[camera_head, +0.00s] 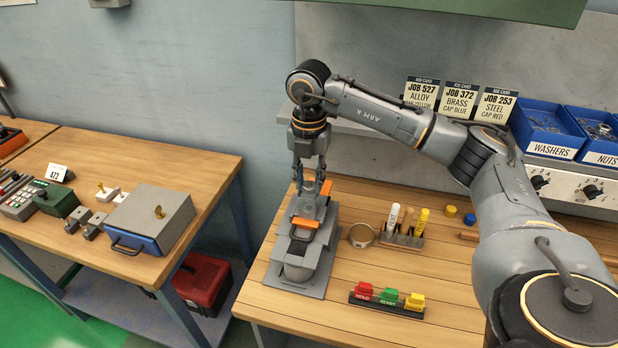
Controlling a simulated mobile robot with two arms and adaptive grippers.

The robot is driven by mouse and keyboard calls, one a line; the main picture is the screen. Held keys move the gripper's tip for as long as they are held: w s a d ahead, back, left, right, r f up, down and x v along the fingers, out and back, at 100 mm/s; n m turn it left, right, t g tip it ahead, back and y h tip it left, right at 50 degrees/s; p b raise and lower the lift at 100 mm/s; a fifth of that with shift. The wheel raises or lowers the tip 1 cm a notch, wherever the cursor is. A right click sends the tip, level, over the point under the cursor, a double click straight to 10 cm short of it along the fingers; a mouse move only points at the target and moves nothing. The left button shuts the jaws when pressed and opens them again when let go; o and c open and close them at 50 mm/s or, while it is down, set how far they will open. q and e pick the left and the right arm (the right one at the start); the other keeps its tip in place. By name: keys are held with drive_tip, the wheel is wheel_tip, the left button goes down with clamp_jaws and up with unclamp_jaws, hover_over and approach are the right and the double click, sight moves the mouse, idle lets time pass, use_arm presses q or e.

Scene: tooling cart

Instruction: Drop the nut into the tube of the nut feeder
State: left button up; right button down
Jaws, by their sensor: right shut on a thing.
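My right gripper (311,188) points down over a grey fixture with orange parts (298,262) on the wooden bench. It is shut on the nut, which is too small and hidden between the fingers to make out. The fingertips are at the far end of the fixture, by its upper orange part (325,188). This fixture appears to be the nut feeder, but I cannot make out its tube opening. I cannot tell whether the fingertips touch the fixture. My left gripper is not in view.
Right of the fixture are a round tan ring (361,236), a marker rack (402,240) and a block of red, green and yellow tags (387,302). Blue bins of washers (550,130) and nuts (598,135) stand at the back right. A side table (100,150) is left.

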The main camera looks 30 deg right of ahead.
drive_tip(key=shift+f, duration=0.45)
idle(0.6)
idle(0.4)
drive_tip(key=c, duration=1.5)
unclamp_jaws()
drive_tip(key=shift+r, duration=0.1)
drive_tip(key=shift+o, duration=0.4)
drive_tip(key=shift+o, duration=0.8)
drive_tip(key=shift+o, duration=0.5)
drive_tip(key=o, duration=0.7)
